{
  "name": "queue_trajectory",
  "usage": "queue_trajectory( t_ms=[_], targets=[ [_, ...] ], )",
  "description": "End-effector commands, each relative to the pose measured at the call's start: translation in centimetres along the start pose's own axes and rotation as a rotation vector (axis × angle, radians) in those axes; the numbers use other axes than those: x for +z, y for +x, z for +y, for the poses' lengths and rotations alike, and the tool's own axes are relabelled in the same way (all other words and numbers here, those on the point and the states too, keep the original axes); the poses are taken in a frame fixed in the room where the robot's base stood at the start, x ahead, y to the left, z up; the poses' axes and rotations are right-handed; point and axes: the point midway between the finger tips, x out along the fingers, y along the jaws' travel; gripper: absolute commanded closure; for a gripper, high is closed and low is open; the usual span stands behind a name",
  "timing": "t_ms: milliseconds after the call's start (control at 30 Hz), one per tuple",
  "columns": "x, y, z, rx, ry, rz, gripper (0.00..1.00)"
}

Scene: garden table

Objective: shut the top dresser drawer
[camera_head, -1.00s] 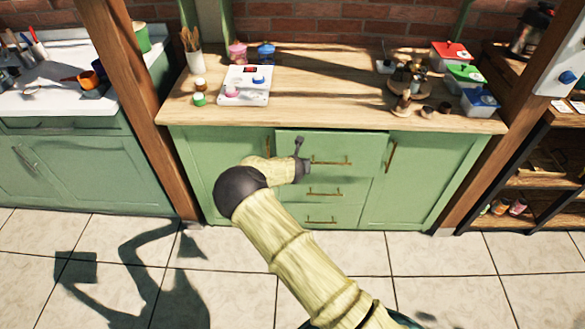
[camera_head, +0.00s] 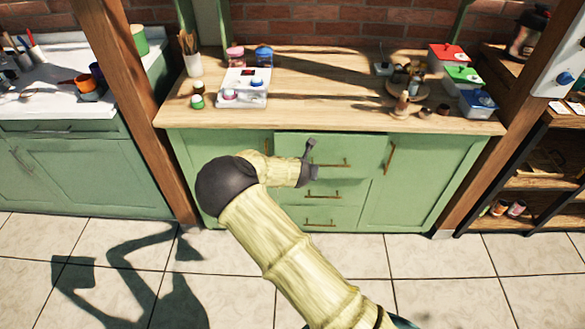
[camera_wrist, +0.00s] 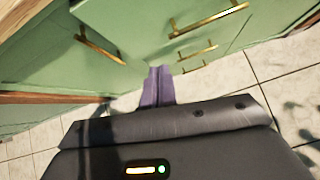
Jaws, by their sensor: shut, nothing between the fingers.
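The top dresser drawer (camera_head: 355,150) is in the middle of the green dresser in the head view. Its front stands a little proud of the neighbouring fronts, so it looks slightly open. A brass handle (camera_head: 340,163) runs across it, partly behind my gripper. My gripper (camera_head: 314,173) is in front of the drawer's left part, near the handle. In the wrist view my purple fingers (camera_wrist: 158,84) are shut together and empty, pointing towards the green fronts. The top drawer's handle (camera_wrist: 208,17) appears at the top there. I cannot tell whether the fingers touch the drawer.
Two lower drawers (camera_head: 322,194) lie below, and a right door (camera_head: 425,180) with a brass handle stands beside them. The wooden countertop (camera_head: 330,100) above holds a scale, jars and lidded boxes. A wooden post (camera_head: 150,130) stands left. The tiled floor in front is clear.

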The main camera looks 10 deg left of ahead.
Motion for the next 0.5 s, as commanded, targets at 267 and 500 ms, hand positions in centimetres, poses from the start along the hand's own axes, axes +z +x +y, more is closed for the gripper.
queue_trajectory(
  t_ms=[267,500],
  targets=[
    [1.9,-5.0,-10.6,-0.193,0.801,0.036,1.00],
    [0.9,-12.1,-16.9,-0.371,1.508,0.056,1.00]
  ],
)
